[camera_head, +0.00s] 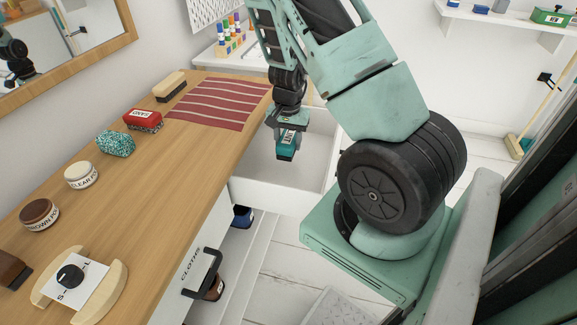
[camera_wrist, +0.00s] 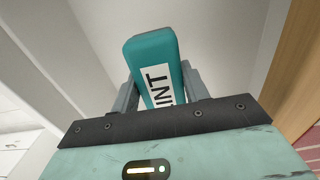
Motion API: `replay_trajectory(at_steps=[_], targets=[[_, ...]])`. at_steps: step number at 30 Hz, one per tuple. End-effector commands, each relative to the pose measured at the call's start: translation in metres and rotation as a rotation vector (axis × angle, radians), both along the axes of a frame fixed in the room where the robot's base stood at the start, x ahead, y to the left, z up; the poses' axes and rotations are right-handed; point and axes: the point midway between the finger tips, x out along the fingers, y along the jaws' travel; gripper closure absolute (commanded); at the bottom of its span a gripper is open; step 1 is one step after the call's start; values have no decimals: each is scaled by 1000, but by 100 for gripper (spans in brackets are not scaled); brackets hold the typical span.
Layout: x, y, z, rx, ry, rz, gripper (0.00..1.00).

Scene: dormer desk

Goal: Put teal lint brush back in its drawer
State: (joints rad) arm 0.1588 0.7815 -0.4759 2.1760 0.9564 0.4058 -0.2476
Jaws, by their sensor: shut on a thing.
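The teal lint brush (camera_head: 286,146) hangs below my gripper (camera_head: 290,128) in the head view. My gripper is shut on it, with one finger on each side. In the wrist view the brush (camera_wrist: 154,62) shows a white label reading "INT" between the fingers (camera_wrist: 160,95). The open white drawer (camera_head: 268,195) sticks out from the desk's right side. The brush appears over or within the drawer's opening; I cannot tell whether it touches the drawer floor. The part of the drawer that I see looks empty.
The wooden desk top (camera_head: 150,200) holds a red striped mat (camera_head: 219,102), a red "SAND" block (camera_head: 143,120), a teal speckled sponge (camera_head: 116,144) and round tins. My arm covers the open drawer's far right corner.

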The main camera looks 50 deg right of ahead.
Motion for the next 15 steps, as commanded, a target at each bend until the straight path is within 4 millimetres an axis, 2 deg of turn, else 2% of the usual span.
replay_trajectory(at_steps=[1,3,8,15], targets=[[-1,-1,-13,1,4,-2,83],[-1,0,-25,2,3,-1,83],[-1,0,-39,1,1,-2,83],[0,0,-71,2,1,-1,83]])
